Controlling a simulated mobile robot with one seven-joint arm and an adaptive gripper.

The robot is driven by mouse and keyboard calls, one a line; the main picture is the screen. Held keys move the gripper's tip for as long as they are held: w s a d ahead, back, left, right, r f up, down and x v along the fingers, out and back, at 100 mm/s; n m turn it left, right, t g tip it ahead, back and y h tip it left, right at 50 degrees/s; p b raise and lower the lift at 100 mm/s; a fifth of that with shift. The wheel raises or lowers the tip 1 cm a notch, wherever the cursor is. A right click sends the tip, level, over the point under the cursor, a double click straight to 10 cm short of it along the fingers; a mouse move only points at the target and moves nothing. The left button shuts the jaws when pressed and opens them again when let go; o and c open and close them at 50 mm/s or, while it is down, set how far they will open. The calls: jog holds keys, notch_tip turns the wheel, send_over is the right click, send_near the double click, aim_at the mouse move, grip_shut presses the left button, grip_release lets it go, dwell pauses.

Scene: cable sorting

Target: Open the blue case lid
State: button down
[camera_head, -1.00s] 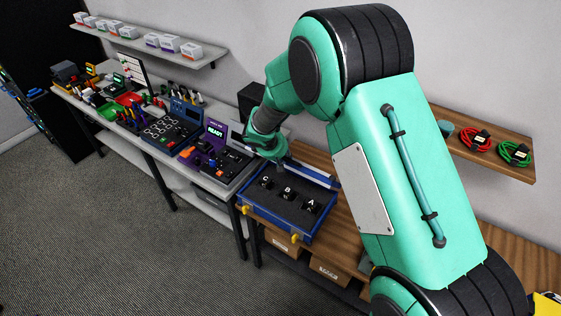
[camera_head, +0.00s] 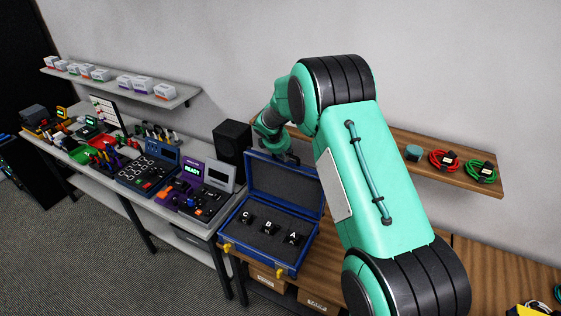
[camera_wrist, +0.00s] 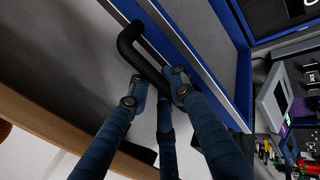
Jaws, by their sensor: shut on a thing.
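The blue case sits on the wooden bench, its blue lower rim (camera_head: 262,261) facing front. Its blue lid (camera_head: 284,186) stands raised at the back, with the dark inner lining showing. My gripper (camera_head: 284,157) is at the lid's top edge, its fingers small and partly hidden in the head view. In the wrist view my gripper (camera_wrist: 155,88) is closed about the black handle (camera_wrist: 129,45) on the lid's blue edge. The lower half holds dark foam with black pieces marked C, B and A (camera_head: 268,228).
A black speaker box (camera_head: 231,141) stands behind left of the case. A device with a READY screen (camera_head: 192,170) is left of it. A shelf (camera_head: 400,147) with red and green cable coils is at the right, behind my arm.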

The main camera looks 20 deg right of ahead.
jog(key=shift+w+d, duration=0.3)
jog(key=shift+d, duration=0.05)
jog(key=c, duration=1.7)
grip_release()
jog(key=shift+o, duration=0.2)
jog(key=v, duration=1.2)
